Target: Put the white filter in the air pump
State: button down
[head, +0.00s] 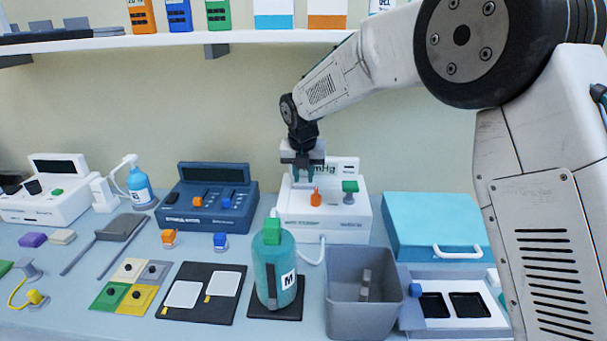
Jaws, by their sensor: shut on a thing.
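My gripper (303,174) is at the white unit with the mmHg display (343,228), near the back wall. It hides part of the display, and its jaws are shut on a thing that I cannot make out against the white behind. An orange piece (316,197) and a green knob (350,187) stand on the unit; the orange piece is just below and right of my fingertips. This unit may be the air pump, but I cannot read its label. I cannot clearly identify the white filter; a pale block (62,237) lies at the left, beside a purple block (33,239).
A teal bottle (272,280) and a grey bin (345,305) stand in front of the unit. A navy unit (180,222) is left of it, a turquoise case (425,215) right. The shelf (270,38) runs above. Bare bench shows between the small items at left.

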jog(key=c, duration=1.2)
grip_release()
jog(key=shift+f, duration=0.1)
jog(key=v, duration=1.2)
jog(key=shift+d, duration=0.1)
jog(key=s+d+r+m+g, duration=0.1)
jog(key=s+d+r+m, duration=0.2)
jog(key=s+d+m, duration=0.65)
jog(key=s+d+r+m, duration=0.3)
jog(key=s+d+m, duration=0.5)
jog(key=s+d, duration=0.25)
jog(key=s+d+f+m, duration=0.2)
jog(key=s+m, duration=0.4)
jog(key=s, duration=0.1)
jog(key=s+d+f+m, duration=0.3)
jog(key=s+m, duration=0.3)
jog(key=s, duration=0.1)
jog(key=s+d+f+m+g, duration=0.1)
jog(key=s+d+f+m, duration=0.2)
jog(key=s+m, duration=0.3)
jog(key=shift+s+d, duration=0.1)
jog(key=shift+s, duration=1)
